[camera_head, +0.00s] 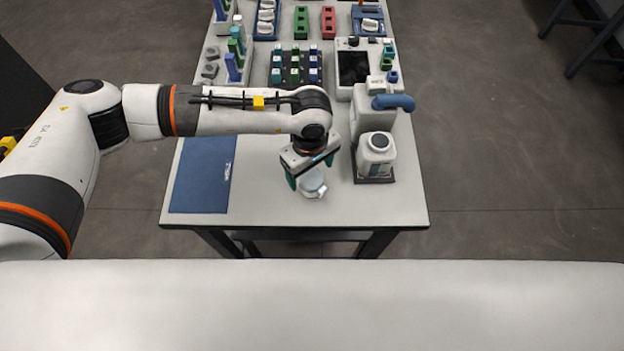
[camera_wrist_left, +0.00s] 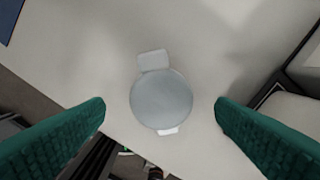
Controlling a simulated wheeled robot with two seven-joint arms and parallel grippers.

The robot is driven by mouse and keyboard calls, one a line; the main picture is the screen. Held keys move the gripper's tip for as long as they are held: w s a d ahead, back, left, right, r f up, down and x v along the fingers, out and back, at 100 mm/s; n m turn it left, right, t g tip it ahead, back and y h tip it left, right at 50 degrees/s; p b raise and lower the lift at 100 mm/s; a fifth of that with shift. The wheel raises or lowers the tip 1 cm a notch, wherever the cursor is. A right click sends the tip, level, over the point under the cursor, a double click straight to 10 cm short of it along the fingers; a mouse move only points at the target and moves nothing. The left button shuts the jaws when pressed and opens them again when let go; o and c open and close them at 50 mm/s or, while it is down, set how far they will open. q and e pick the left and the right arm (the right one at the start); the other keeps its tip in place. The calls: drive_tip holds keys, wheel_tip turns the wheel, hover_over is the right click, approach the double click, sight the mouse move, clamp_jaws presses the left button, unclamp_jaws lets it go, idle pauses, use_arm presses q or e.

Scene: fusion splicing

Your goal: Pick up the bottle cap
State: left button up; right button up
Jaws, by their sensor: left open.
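The bottle cap (camera_wrist_left: 161,99) is a round grey-white lid with a tab on one side and a smaller one opposite. It lies on the table near its front edge and also shows in the head view (camera_head: 313,186), partly hidden by my left gripper. My left gripper (camera_head: 309,180) is above the cap, pointing down. In the left wrist view its green fingers (camera_wrist_left: 160,108) are wide apart, one on each side of the cap, with clear gaps and nothing held. My right gripper is not in view.
A white bottle (camera_head: 376,155) stands on a dark base just right of the gripper, beside a white device with a blue spout (camera_head: 393,102). A blue mat (camera_head: 203,176) lies to the left. Racks of coloured parts (camera_head: 295,66) fill the back. The front middle of the table (camera_head: 262,205) is clear.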

sight(311, 178)
use_arm(q)
wheel_tip(311, 178, down, 4)
drive_tip(key=shift+r+p, duration=0.15)
drive_tip(key=shift+p, duration=0.45)
drive_tip(key=shift+f, duration=0.4)
drive_tip(key=shift+c, duration=0.3)
drive_tip(key=c, duration=1)
